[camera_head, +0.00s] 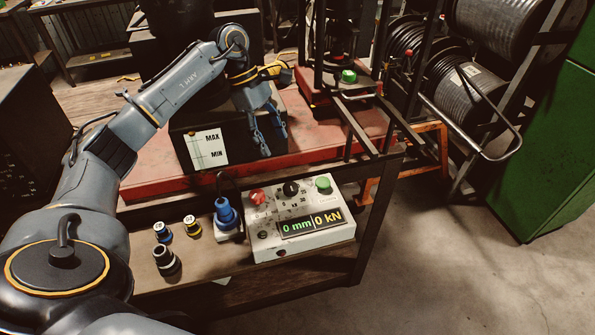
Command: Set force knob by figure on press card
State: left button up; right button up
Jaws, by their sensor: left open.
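A white control box (318,239) stands on the wooden shelf at the lower middle. Its black knob (291,188) sits at the top between a red button (257,196) and a green button (323,183), with small scale figures around it, of which 25 and 30 seem legible. Its display (311,223) reads 0 mm and 0 kN. A white card (207,148) marked MAX and MIN is on the dark block behind; I cannot tell whether it is the press card. My left gripper (266,140) is open and empty, pointing down above and behind the box. My right gripper is out of view.
A blue fitting (227,213) stands left of the box, with small collars (163,232) and a dark cylinder (166,260) further left. A red platform (150,172) lies behind. Black uprights and hose reels (470,92) stand right. The floor at lower right is clear.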

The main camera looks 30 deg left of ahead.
aim_at(290, 185)
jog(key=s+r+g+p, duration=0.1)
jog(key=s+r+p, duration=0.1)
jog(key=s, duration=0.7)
pick_arm(q)
jog(key=x, duration=0.4)
jog(key=p+x, duration=0.1)
jog(key=x, duration=0.2)
jog(key=s+x, duration=0.1)
jog(key=x, duration=0.3)
jog(key=shift+s+d+f+p, duration=0.1)
jog(key=shift+d+f+p, duration=0.1)
jog(key=shift+d+p, duration=0.2)
jog(key=shift+f, duration=0.35)
jog(key=shift+c, duration=0.4)
jog(key=c, duration=1.1)
jog(key=shift+o, duration=0.2)
jog(key=shift+f, duration=0.1)
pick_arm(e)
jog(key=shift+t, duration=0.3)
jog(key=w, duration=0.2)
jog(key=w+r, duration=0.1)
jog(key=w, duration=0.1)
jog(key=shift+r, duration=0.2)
